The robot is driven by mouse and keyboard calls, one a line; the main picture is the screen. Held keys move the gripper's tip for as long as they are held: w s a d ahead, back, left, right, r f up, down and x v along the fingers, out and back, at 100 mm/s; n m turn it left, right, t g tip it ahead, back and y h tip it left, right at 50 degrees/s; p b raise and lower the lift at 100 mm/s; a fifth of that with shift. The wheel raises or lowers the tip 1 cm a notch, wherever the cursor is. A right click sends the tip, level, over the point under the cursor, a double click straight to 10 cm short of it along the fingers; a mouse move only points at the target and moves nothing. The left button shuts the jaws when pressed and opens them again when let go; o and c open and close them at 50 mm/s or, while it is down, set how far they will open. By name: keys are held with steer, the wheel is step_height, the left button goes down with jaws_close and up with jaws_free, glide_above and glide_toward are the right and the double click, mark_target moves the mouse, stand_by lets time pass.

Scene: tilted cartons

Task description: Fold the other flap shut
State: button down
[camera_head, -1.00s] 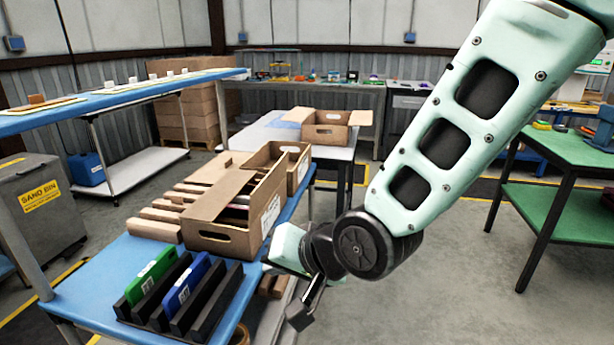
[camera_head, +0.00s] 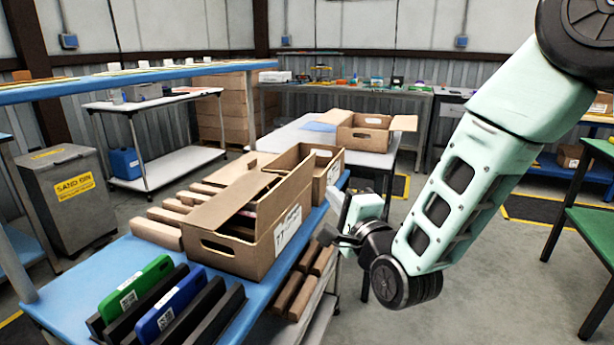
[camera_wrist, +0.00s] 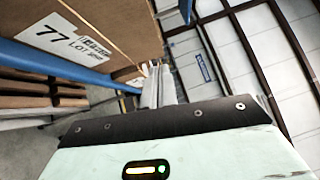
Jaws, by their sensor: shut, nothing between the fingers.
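The open brown carton (camera_head: 228,248) stands on the blue table, with a white label reading 77 on its right side. One long flap (camera_head: 232,204) slopes over the left part of its opening. The right side (camera_head: 290,212) rises high, apparently with its flap standing up. My gripper (camera_head: 340,200) is to the right of the carton, apart from it and beyond the table edge. In the wrist view its grey fingers (camera_wrist: 158,85) are together and empty, and the carton's labelled side (camera_wrist: 85,30) is at the upper left. The carton's inside is mostly hidden.
A second open carton (camera_head: 328,172) stands just behind. Brown boxes (camera_head: 155,234) line the left. A black rack (camera_head: 215,318) holds green (camera_head: 140,285) and blue (camera_head: 170,305) items in front. Another carton (camera_head: 362,138) sits on the white table behind.

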mark_target(297, 169)
steer(key=shift+w+a+r+p, duration=0.2)
steer(key=shift+w+a+p, duration=0.05)
steer(key=shift+w+a, duration=0.8)
steer(key=shift+w+a+r+p, duration=0.2)
steer(key=shift+w+a+r, duration=0.05)
steer(key=shift+w+a, duration=0.8)
steer(key=shift+w+a+r+p, duration=0.2)
steer(key=shift+w+a+p, duration=0.05)
steer(key=shift+w+a, duration=0.75)
steer(key=shift+w+r, duration=0.1)
